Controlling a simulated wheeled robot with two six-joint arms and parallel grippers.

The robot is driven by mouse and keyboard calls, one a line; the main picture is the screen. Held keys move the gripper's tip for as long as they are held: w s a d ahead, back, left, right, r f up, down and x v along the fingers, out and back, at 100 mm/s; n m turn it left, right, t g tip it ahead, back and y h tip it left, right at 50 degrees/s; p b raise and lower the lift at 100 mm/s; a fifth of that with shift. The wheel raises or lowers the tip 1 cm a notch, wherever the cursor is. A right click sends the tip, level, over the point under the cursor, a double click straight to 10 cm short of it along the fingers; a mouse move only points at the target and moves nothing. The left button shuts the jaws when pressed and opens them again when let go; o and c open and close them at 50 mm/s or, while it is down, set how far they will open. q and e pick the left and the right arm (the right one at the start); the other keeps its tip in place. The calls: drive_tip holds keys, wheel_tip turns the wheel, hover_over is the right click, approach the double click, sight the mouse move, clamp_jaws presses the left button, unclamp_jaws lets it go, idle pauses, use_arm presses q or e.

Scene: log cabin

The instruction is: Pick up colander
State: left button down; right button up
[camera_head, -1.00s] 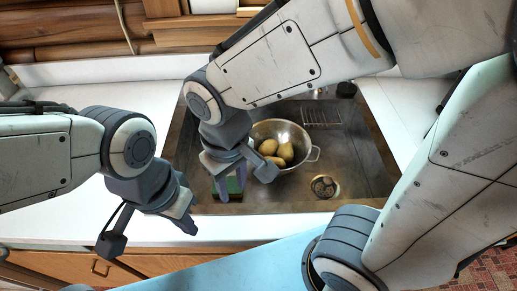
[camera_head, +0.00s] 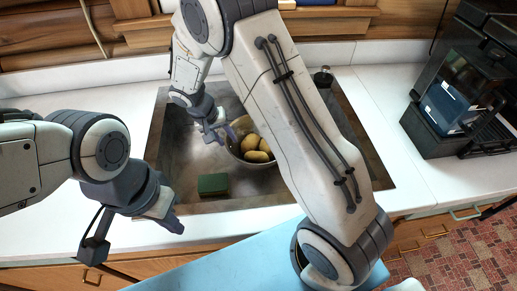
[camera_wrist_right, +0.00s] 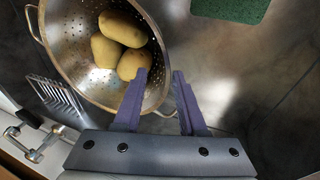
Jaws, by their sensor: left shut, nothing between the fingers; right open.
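The metal colander (camera_head: 236,148) sits in the sink with several potatoes in it; my right arm covers its right part in the head view. In the right wrist view the colander (camera_wrist_right: 75,50) is at the upper left, with its potatoes (camera_wrist_right: 122,28) and a wire handle showing. My right gripper (camera_head: 222,135) is open at the colander's left rim. In the right wrist view its fingers (camera_wrist_right: 160,85) have the rim close by, one finger overlapping the bowl; I cannot tell whether they touch. My left gripper (camera_head: 172,222) is shut and empty over the front counter edge.
A green sponge (camera_head: 213,185) lies in the sink (camera_head: 180,150), in front of the colander. A wire rack (camera_wrist_right: 55,95) shows beside the colander in the right wrist view. A dark coffee machine (camera_head: 460,95) stands on the right counter. The left counter is clear.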

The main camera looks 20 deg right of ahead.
sight(234, 148)
drive_tip(key=shift+w+p+x, duration=0.15)
drive_tip(key=shift+p+x, duration=0.15)
drive_tip(key=shift+x, duration=1.05)
drive_tip(key=shift+w+p+x, duration=0.15)
drive_tip(key=shift+p+x, duration=0.15)
drive_tip(key=shift+x, duration=1)
drive_tip(key=shift+a, duration=0.1)
clamp_jaws()
